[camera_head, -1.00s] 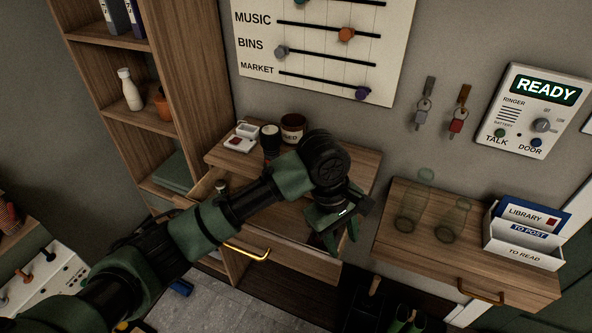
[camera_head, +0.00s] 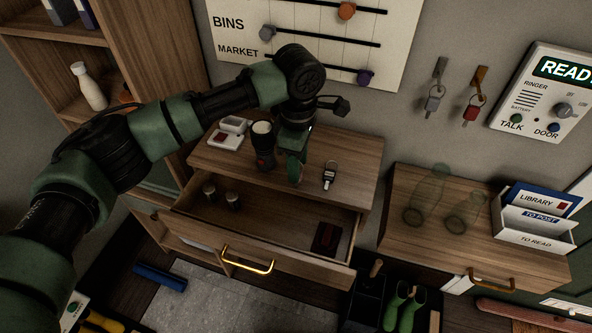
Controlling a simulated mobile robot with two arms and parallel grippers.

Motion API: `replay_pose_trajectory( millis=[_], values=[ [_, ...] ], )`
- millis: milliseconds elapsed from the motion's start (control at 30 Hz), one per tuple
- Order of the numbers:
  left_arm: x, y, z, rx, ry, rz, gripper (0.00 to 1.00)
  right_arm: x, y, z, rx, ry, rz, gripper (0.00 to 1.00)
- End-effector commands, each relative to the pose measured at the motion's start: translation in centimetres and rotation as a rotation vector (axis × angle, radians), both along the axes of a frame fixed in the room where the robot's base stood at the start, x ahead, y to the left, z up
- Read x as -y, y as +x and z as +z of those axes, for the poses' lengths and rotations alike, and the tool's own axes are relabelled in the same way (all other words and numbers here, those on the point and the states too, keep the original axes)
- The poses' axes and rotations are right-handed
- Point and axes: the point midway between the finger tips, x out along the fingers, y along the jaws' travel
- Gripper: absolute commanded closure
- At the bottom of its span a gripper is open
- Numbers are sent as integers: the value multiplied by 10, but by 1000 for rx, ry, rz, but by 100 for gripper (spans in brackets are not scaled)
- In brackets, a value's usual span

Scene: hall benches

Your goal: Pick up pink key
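I see no clearly pink key. A small key-like item with a ring and dark fob (camera_head: 328,177) lies on the wooden cabinet top (camera_head: 358,172); its colour is hard to tell. Two key sets hang on wall hooks, one with a grey tag (camera_head: 432,103) and one with a red tag (camera_head: 471,113). My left gripper (camera_head: 294,170) points down over the cabinet top, left of the key-like item and apart from it. Its green fingers show edge-on, so their gap is hidden. My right gripper is out of view.
The drawer (camera_head: 262,222) below stands open, with small cylinders (camera_head: 222,198) and a dark red item (camera_head: 326,238) inside. Glass vases (camera_head: 428,195) and a letter holder (camera_head: 535,222) stand right.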

Motion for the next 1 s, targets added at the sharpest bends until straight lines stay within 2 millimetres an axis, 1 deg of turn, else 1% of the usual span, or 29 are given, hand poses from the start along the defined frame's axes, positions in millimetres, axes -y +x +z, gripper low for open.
replay_pose_trajectory(
  millis=[33, 100, 200, 300, 467, 500, 567, 600, 633, 800, 1000],
  values=[
    [-3, -1, -6, -2, 3, 1, 60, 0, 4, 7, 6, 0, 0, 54],
    [-3, -2, -18, -3, 2, 1, 60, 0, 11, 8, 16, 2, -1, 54],
    [-2, -2, -28, -2, 2, 1, 60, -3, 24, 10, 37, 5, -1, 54],
    [-2, -1, -33, 1, 0, 0, 60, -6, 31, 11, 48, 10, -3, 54],
    [-2, -1, -33, 1, -1, -1, 60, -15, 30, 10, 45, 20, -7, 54],
    [-2, -1, -33, 1, -1, -1, 63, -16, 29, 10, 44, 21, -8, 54],
    [-2, -1, -33, 1, -1, -1, 79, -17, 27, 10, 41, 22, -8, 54],
    [-2, -1, -33, 1, -1, -1, 91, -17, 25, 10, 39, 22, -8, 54],
    [-2, -1, -33, 1, -1, -1, 99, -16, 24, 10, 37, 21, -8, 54],
    [-2, -1, -33, 1, -1, -1, 100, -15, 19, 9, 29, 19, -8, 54],
    [-2, -1, -32, 1, -1, -1, 100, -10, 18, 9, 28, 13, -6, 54]
  ],
)
